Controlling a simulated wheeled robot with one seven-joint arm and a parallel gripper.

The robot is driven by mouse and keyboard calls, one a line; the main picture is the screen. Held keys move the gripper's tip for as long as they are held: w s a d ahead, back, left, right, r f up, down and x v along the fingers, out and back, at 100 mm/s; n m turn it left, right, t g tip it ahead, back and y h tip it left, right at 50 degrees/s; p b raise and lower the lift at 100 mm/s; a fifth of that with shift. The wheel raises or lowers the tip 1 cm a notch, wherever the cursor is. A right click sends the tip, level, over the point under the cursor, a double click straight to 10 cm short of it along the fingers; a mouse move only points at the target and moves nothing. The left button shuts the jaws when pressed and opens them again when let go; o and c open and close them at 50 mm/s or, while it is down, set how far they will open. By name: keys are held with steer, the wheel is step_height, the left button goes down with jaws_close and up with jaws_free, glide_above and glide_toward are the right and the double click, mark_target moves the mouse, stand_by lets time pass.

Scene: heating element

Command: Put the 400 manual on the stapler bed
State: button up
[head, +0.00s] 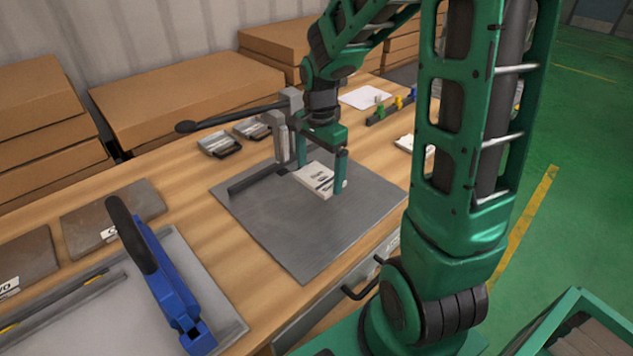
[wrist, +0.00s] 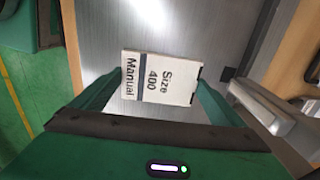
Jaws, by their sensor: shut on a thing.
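The 400 manual (head: 317,179) is a small white booklet with a dark stripe. In the wrist view its cover (wrist: 160,79) reads "Size 400 Manual". My gripper (head: 320,176) is shut on the manual, with one finger at each side of it. The stapler bed (head: 285,238) is a flat grey metal plate on the wooden table, and its surface (wrist: 190,22) also shows in the wrist view. The manual is over the back part of the bed, beside the stapler's upright (head: 280,137). I cannot tell whether it touches the bed.
A long black lever (head: 232,117) reaches left from the stapler. A blue tool with a black handle (head: 160,270) stands on another grey plate at the front left. Cardboard boxes (head: 180,100) line the wall. The bed's front part is clear.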

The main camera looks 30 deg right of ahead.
mark_target(320, 181)
steer(key=shift+w+d+f, duration=0.6)
steer(key=shift+w+f, duration=0.05)
steer(key=shift+w, duration=0.1)
steer(key=shift+f, duration=1.95)
steer(key=o, duration=0.8)
steer(key=shift+f, duration=0.1)
